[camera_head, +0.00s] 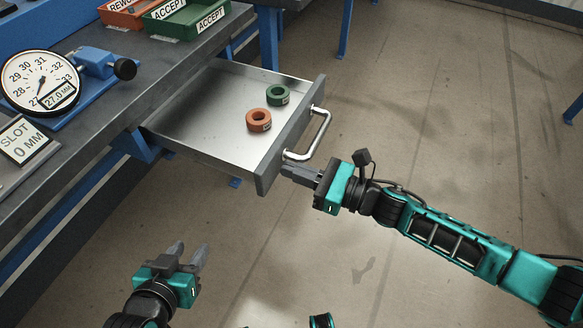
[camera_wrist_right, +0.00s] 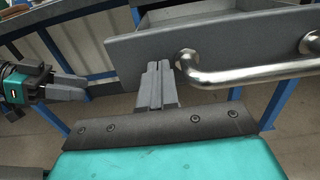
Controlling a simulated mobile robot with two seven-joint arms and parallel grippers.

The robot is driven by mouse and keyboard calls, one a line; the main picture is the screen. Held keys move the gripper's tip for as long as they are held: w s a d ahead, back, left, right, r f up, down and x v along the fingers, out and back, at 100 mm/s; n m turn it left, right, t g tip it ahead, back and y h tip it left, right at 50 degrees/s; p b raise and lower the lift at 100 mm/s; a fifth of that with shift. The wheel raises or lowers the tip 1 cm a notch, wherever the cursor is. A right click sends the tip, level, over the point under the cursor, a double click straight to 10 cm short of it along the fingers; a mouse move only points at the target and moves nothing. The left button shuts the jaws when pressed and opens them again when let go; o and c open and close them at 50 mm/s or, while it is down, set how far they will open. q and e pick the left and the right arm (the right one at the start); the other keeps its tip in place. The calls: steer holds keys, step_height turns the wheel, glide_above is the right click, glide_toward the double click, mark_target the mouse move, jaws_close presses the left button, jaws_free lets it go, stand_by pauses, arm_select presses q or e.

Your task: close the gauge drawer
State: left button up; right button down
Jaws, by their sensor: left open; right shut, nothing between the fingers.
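The gauge drawer (camera_head: 205,125) is pulled out from under the bench in the head view. It holds a green ring (camera_head: 278,95) and an orange ring (camera_head: 259,120). Its grey front panel (camera_head: 268,168) bears a silver bar handle (camera_head: 322,133), which also shows in the right wrist view (camera_wrist_right: 245,72). My right gripper (camera_head: 290,171) is shut and empty, its fingertips at the outer face of the front panel beside the handle's near end. I cannot tell whether they touch. My left gripper (camera_head: 191,252) is open and empty, below and in front of the bench.
On the grey bench (camera_head: 100,135) stand a dial gauge (camera_head: 41,82) on a blue stand, a slot sign (camera_head: 22,141), a green ACCEPT tray (camera_head: 184,18) and a red REWORK tray (camera_head: 124,14). Blue bench legs stand behind. The floor (camera_head: 440,130) right of the drawer is clear.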

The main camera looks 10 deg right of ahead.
steer(key=shift+w+a, duration=0.25)
steer(key=shift+a, duration=0.15)
